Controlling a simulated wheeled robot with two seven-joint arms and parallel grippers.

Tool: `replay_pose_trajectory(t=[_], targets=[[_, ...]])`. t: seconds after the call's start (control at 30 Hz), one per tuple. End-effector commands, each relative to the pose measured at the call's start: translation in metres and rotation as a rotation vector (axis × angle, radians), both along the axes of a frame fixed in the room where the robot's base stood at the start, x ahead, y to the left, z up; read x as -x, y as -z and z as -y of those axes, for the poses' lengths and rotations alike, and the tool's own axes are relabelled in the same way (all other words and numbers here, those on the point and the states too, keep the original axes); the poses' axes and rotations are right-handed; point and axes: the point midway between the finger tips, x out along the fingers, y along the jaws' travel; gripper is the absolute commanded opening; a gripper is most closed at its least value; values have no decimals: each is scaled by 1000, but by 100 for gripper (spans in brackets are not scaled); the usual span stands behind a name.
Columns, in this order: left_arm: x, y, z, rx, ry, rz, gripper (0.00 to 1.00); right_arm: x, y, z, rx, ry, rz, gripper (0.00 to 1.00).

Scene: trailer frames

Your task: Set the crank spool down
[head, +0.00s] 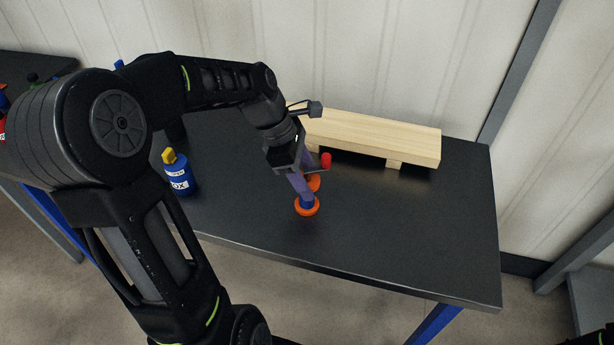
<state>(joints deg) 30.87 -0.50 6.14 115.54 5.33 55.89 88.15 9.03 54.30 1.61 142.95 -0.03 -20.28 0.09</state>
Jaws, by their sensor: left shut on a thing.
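The crank spool (307,207) has orange round ends, a blue part between them and what looks like a red crank knob (326,160). It is at the middle of the dark table, near the front edge. My left gripper (301,187) comes down from above and is shut on the crank spool, hiding part of it. I cannot tell whether the spool touches the table top. My right gripper is not in view.
A pale wooden platform (375,135) stands at the back of the table (420,225). A blue bottle with a yellow top (179,177) stands to the left. The table is clear to the right of the spool. A wall is behind.

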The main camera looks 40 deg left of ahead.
Motion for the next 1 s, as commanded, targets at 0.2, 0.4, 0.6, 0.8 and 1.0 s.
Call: replay_pose_trajectory(t=[0.2, 0.4, 0.6, 0.8, 1.0], targets=[[0, 3, 0, 0, 0, 0, 4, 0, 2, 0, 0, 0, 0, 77], [0, 2, 0, 0, 0, -1, 67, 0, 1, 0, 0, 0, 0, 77], [0, 2, 0, 0, 0, -1, 74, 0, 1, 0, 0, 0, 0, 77], [0, -1, 0, 0, 0, 0, 74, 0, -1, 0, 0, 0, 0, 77], [2, -19, -7, -1, 0, 3, 74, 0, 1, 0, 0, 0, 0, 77]])
